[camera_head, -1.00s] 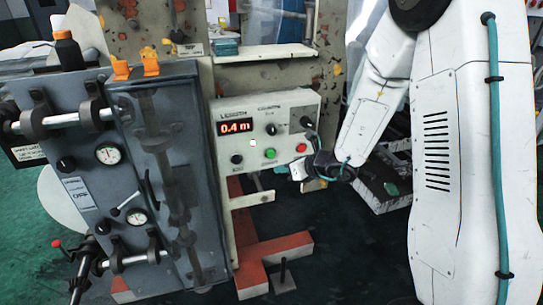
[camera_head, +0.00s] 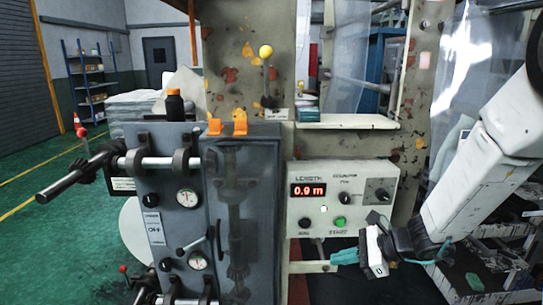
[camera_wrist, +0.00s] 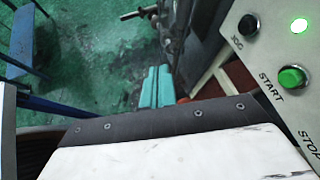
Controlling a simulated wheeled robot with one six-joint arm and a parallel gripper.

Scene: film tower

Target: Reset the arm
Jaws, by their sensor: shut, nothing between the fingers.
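My gripper (camera_head: 338,257) shows in the head view just below the grey control box (camera_head: 330,180), with its teal fingers pointing left. The fingers are together and empty. My white arm reaches in from the right. In the wrist view the teal fingers (camera_wrist: 158,88) lie side by side with nothing between them. The box's red display (camera_head: 308,190) reads 0.9 m. The green START button (camera_head: 340,223) also shows in the wrist view (camera_wrist: 291,77), below a lit green lamp (camera_wrist: 299,25). I cannot see whether the fingers touch anything.
A grey machine cabinet (camera_head: 165,225) with gauges, rollers and a lever stands left of the control box. A dark bottle (camera_head: 174,104) with an orange cap stands on top. A cluttered shelf rack (camera_head: 500,270) is at right. Open green floor (camera_head: 50,190) lies at far left.

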